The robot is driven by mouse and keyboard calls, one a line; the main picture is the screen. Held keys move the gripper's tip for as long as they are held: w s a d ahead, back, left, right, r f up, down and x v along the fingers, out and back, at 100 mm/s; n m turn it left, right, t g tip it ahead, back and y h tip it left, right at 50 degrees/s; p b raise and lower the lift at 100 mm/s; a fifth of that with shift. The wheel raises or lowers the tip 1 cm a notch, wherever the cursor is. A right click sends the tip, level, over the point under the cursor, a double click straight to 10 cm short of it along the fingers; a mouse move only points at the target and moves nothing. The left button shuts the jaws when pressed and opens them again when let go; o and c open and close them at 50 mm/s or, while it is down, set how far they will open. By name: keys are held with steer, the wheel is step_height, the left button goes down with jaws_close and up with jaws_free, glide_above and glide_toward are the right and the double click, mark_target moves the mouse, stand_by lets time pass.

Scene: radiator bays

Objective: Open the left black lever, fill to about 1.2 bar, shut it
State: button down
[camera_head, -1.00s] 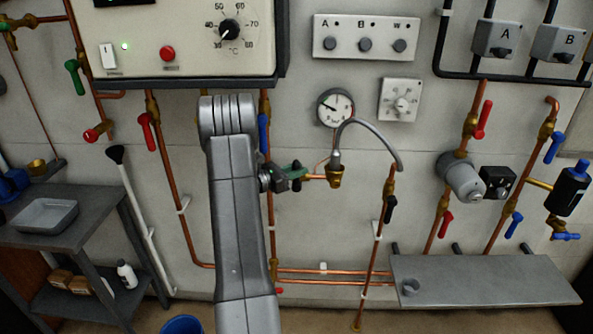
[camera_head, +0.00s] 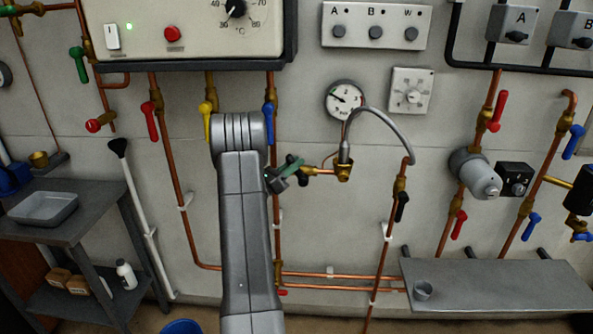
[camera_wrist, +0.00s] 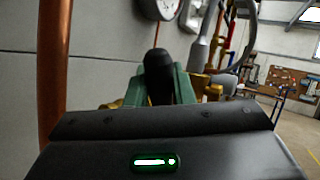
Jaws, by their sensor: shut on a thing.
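My gripper (camera_head: 289,172) is at the left end of the short brass and copper filling branch, below the gauge. Its green jaws are shut on the left black lever (camera_wrist: 158,72), whose rounded tip stands up between the jaw pads in the wrist view. In the head view the jaws mostly hide this lever, and its angle is hard to tell. The round white pressure gauge (camera_head: 345,100) is up and right of the gripper, with its needle toward the left of the dial; the exact value is too small to read. The grey hose (camera_head: 385,118) arches from the brass fitting (camera_head: 344,169) to the right pipe.
Another black lever (camera_head: 402,207) hangs on the right pipe. A yellow lever (camera_head: 206,122) and a blue lever (camera_head: 268,124) sit behind my arm, near the boiler box (camera_head: 180,35). A grey shelf (camera_head: 500,285) is at lower right, a dark table (camera_head: 90,215) at left.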

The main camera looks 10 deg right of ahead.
steer(key=c, duration=1.3)
jaws_free()
steer(key=b+v, duration=0.2)
steer(key=v, duration=1.1)
steer(key=shift+a+f+b, duration=0.25)
steer(key=shift+a+b, duration=0.1)
steer(key=shift+b, duration=0.05)
steer(key=shift+s, duration=0.1)
